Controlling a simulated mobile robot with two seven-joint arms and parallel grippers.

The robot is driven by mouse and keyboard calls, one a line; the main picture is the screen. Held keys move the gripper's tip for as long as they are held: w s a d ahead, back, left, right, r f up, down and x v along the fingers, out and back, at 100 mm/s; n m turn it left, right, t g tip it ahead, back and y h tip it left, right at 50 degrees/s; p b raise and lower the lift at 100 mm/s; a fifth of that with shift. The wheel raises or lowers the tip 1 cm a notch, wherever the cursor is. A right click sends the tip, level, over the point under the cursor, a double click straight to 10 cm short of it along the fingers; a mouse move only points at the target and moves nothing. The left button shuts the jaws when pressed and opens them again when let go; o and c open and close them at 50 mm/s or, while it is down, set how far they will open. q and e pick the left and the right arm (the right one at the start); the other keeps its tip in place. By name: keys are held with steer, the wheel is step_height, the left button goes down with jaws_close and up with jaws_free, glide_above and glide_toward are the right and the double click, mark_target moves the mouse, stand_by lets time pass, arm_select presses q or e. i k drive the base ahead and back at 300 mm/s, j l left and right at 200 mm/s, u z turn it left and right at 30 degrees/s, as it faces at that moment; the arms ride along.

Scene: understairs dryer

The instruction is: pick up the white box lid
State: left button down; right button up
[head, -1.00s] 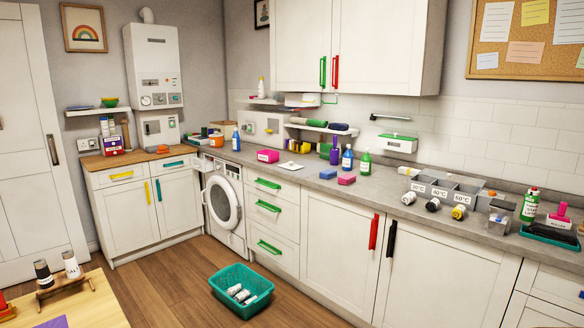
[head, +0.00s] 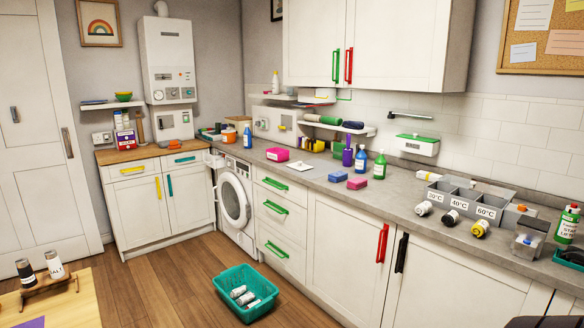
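A flat white piece (head: 301,165), with a small dark mark on it, lies on the grey worktop just right of a pink box (head: 278,154). It is small in the head view, and I cannot tell for sure whether it is the white box lid. A white wall box (head: 417,147) with a green top hangs on the tiles further right. Neither gripper's fingers show. A dark shape at the bottom right edge may be part of my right arm.
The grey worktop (head: 330,190) holds blue and pink sponges, bottles, a grey sorter (head: 457,198) and several small jars. A teal basket (head: 247,294) stands on the wooden floor. A wooden table (head: 70,308) is at the lower left. Floor between them is clear.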

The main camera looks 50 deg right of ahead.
mark_target(299, 166)
steer(key=l+u, duration=0.25)
steer(key=l, duration=0.15)
steer(key=k+l+u, duration=0.2)
steer(key=l, duration=0.2)
steer(key=l+u, duration=0.55)
steer(key=l, duration=0.3)
steer(key=l+u, duration=0.55)
steer(key=l, duration=0.3)
steer(key=l+u, duration=0.55)
steer(key=l, duration=0.25)
steer(key=i+l+u, duration=0.1)
steer(key=l+u, duration=0.35)
steer(key=l, duration=0.4)
steer(key=l+u, duration=0.2)
steer(key=l, duration=0.65)
steer(key=l+z, duration=0.15)
steer(key=z, duration=0.2)
steer(key=l+z, duration=0.15)
steer(key=z, duration=0.25)
steer(key=i+l+z, duration=0.1)
steer(key=z, duration=0.25)
steer(key=l+z, duration=0.15)
steer(key=z, duration=1.3)
steer(key=i+j, duration=0.05)
steer(key=j, duration=0.05)
